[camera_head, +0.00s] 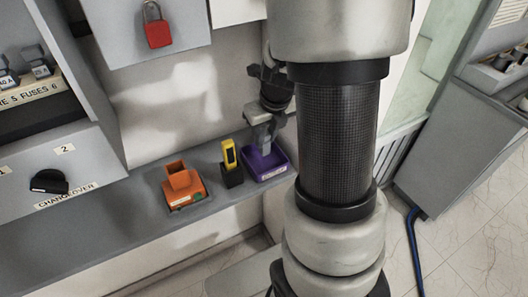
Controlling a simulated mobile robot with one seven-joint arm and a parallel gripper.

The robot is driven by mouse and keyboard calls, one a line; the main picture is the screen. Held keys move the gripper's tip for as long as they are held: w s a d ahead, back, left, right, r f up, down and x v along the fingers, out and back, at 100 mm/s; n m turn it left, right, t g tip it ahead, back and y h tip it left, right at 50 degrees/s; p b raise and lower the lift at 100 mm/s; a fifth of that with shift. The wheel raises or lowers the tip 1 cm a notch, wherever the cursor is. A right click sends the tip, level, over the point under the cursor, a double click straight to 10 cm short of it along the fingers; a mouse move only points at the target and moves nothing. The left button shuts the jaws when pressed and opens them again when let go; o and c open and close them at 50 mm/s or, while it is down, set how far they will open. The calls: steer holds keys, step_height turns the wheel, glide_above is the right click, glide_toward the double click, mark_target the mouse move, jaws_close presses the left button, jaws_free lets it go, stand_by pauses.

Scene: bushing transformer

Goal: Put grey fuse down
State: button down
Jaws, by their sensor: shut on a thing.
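My gripper (268,120) is shut on the grey fuse (264,137) and points downward. The fuse hangs at a purple tray (276,171) on the grey shelf, and its lower end appears to be over or inside the tray. I cannot tell whether it touches the tray's floor. My arm covers the area just right of the gripper and part of the view of its fingers.
On the shelf (130,208), left of the tray, stand a yellow device (229,153) in a black holder and an orange device (184,186). A red padlock (158,33) hangs above. Fuses (38,65) and a black changeover knob (50,181) are at left.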

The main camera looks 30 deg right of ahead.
mark_target(265, 148)
steer(key=shift+f+b, duration=0.75)
steer(key=shift+f, duration=1.45)
steer(key=shift+f, duration=0.2)
steer(key=c, duration=1.6)
jaws_free()
